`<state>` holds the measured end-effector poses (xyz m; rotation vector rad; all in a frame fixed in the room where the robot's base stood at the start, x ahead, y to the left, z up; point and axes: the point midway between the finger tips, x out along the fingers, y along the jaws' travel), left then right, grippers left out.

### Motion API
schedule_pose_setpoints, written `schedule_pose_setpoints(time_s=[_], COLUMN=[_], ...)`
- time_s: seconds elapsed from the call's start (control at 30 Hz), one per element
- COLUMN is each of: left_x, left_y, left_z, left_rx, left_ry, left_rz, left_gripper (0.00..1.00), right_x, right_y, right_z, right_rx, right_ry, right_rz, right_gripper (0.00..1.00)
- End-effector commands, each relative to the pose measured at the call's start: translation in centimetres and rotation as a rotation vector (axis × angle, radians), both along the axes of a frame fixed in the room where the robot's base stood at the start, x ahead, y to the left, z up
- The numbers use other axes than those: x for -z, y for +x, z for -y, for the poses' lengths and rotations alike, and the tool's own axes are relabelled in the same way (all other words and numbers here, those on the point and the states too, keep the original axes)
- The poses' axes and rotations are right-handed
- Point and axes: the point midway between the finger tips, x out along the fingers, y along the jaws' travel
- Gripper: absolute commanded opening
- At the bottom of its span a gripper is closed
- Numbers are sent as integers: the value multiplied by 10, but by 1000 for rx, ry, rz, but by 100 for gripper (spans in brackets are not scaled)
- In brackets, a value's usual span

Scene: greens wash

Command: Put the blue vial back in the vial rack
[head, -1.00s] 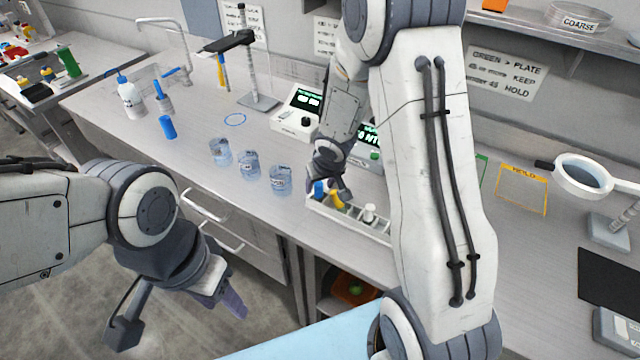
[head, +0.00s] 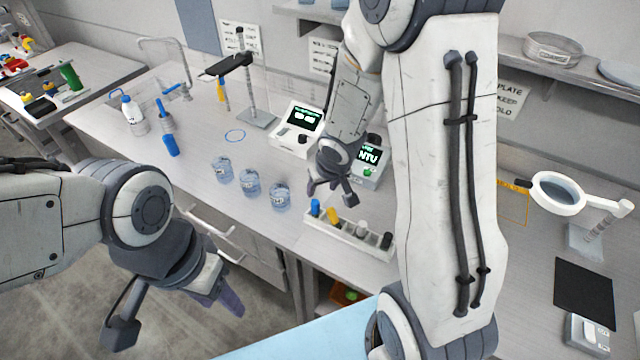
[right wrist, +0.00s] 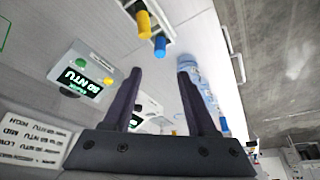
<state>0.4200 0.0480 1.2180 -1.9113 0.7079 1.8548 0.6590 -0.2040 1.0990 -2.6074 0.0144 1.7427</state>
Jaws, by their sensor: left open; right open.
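The white vial rack (head: 350,238) stands near the front edge of the bench. The blue vial (head: 315,207) stands upright in its left end slot, beside a yellow vial (head: 333,216). In the right wrist view, the blue vial (right wrist: 160,46) and yellow vial (right wrist: 143,22) show at the top, beyond my fingertips. My right gripper (head: 331,193) is open and empty, just above and behind the rack's left end, apart from the vials. Its open fingers also show in the right wrist view (right wrist: 158,77). My left gripper (head: 176,318) is open and empty, in front of the bench.
Several beakers, including one (head: 280,197), stand left of the rack. Meters (head: 368,165) stand behind it. A blue cylinder (head: 171,146) and a wash bottle (head: 133,114) are further left. My right arm hides part of the bench right of the rack.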

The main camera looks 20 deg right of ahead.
Motion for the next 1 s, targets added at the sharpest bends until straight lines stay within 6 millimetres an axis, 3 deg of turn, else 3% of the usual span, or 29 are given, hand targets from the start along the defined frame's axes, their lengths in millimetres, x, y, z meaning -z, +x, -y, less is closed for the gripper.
schedule_pose_setpoints(time_s=[0.17, 0.27, 0.37, 0.5, 0.6, 0.7, 0.8, 1.0], left_x=[-6, -5, -5, -5, -5, -5, -5, -5], left_y=[0, 0, 0, 0, 0, 0, 0, 0], left_z=[0, 0, 0, 0, 0, 0, 0, 0], left_rx=[1, 1, 1, 1, 1, 1, 1, 1], left_ry=[0, 0, 0, 0, 0, 0, 0, 0], left_rz=[0, 0, 0, 0, 0, 0, 0, 0], left_gripper=[50, 50, 50, 50, 50, 50, 50, 50], right_x=[-19, -45, -73, -102, -115, -122, -124, -124], right_y=[-9, -29, -72, -150, -198, -229, -240, -240], right_z=[-13, -43, -83, -128, -146, -155, -157, -157], right_rx=[-33, -111, -228, -422, -549, -632, -663, -661], right_ry=[-29, -80, -115, -101, -71, -47, -37, -37], right_rz=[-6, -31, -91, -206, -281, -330, -351, -353], right_gripper=[58, 58, 58, 58, 58, 58, 58, 58])
